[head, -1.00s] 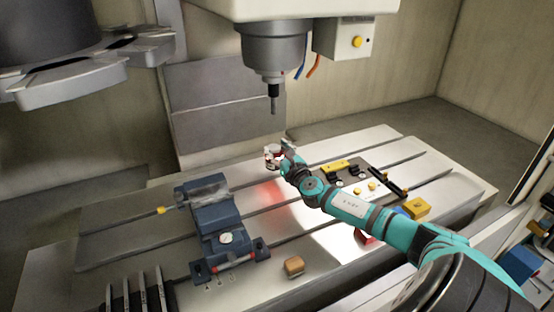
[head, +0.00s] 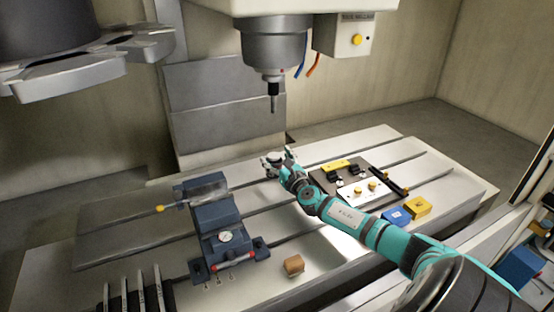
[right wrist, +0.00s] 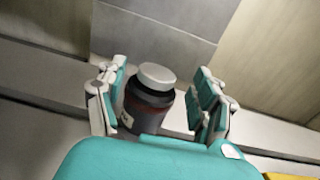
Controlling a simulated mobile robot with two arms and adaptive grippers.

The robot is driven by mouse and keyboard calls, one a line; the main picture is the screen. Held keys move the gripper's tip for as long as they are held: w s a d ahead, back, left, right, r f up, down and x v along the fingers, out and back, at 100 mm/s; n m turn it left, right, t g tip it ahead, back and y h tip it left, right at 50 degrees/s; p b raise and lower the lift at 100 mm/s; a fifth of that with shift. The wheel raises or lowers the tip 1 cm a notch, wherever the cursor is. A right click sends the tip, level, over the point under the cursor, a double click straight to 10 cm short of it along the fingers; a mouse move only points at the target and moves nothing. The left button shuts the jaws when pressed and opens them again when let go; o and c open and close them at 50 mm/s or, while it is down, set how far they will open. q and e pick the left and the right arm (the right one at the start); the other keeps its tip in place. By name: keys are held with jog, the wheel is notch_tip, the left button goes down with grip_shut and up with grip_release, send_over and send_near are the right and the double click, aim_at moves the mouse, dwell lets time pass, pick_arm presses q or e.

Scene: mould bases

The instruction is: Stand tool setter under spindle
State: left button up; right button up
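The tool setter (right wrist: 150,97) is a dark cylinder with a pale round cap, standing upright on the machine table (head: 345,248). In the head view its pale top (head: 273,157) shows at the table's back, below and roughly in line with the spindle (head: 274,90), with a clear gap between them. My right gripper (head: 278,160) is around the setter. In the right wrist view the gripper (right wrist: 160,100) has its fingers spread on either side, with a visible gap on the right; the left finger is close, and contact there is unclear. My left gripper is not in view.
A blue vise (head: 215,222) with a dial gauge stands left of centre. A brown block (head: 294,265) lies near the front. A fixture plate (head: 358,188), a blue box (head: 397,216) and a yellow box (head: 418,207) are on the right. A tool carousel (head: 90,70) hangs upper left.

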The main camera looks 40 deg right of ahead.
jog(key=shift+r, duration=0.15)
jog(key=shift+s, duration=0.25)
jog(key=v, duration=1)
jog(key=shift+s+a, duration=0.3)
jog(key=shift+s, duration=0.4)
